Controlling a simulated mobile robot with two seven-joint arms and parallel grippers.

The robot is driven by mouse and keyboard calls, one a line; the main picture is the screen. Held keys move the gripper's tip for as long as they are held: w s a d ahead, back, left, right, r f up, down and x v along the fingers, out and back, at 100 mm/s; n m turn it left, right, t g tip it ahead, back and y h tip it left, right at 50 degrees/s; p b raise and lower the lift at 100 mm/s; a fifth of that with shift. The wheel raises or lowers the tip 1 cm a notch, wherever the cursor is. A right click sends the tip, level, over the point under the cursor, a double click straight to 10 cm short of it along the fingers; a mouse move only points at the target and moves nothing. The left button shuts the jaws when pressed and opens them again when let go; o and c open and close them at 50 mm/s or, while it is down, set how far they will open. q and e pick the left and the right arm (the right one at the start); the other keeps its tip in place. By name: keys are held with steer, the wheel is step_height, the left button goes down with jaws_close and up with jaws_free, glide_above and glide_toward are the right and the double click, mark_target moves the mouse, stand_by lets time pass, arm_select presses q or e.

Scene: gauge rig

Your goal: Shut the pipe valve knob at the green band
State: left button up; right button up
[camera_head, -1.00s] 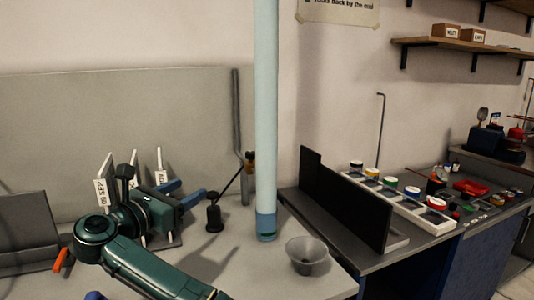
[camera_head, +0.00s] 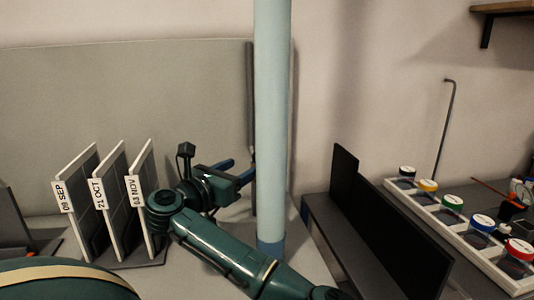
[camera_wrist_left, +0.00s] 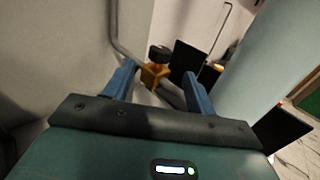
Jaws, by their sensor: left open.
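The valve shows in the left wrist view as a brass body (camera_wrist_left: 154,75) with a dark knob (camera_wrist_left: 159,53), on a thin grey pipe (camera_wrist_left: 114,30) that bends toward it. In the head view the upright pipe (camera_head: 250,90) shows, but I cannot make out the valve behind my gripper and the column. My left gripper (camera_head: 240,171) is open, its blue fingers pointing right toward the pipe. In the wrist view the valve appears between the fingertips (camera_wrist_left: 159,70), seemingly beyond them; I see no contact. No green band can be made out on the valve. My right gripper is not in view.
A thick light-blue column (camera_head: 272,120) stands just right of my left gripper. Dated panels (camera_head: 104,205) stand in a rack to the left. A black upright board (camera_head: 385,230) and a tray of coloured jars (camera_head: 455,228) are at the right.

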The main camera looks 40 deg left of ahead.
mark_target(264, 155)
arm_select(q)
steer(key=w, duration=0.7)
steer(key=w+a, duration=0.1)
steer(key=w, duration=0.2)
steer(key=shift+w+a, duration=0.1)
steer(key=shift+w, duration=0.15)
steer(key=c, duration=1)
